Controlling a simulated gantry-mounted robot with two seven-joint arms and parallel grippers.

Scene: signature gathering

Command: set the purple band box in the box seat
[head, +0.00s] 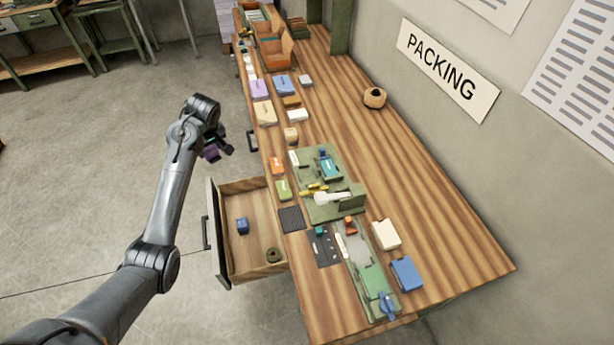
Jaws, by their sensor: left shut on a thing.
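My left gripper (219,147) hangs over the floor, left of the bench edge and above the far side of the open drawer. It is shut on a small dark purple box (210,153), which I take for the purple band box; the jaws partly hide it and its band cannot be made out. A green fixture (313,208) with several parts on it stands on the bench. A longer green fixture (378,283) lies nearer. I cannot tell which recess is the box seat. My right gripper is not in view.
The open drawer (240,186) juts out left of the bench, with a blue box (242,226) and a dark ring (273,255) inside.

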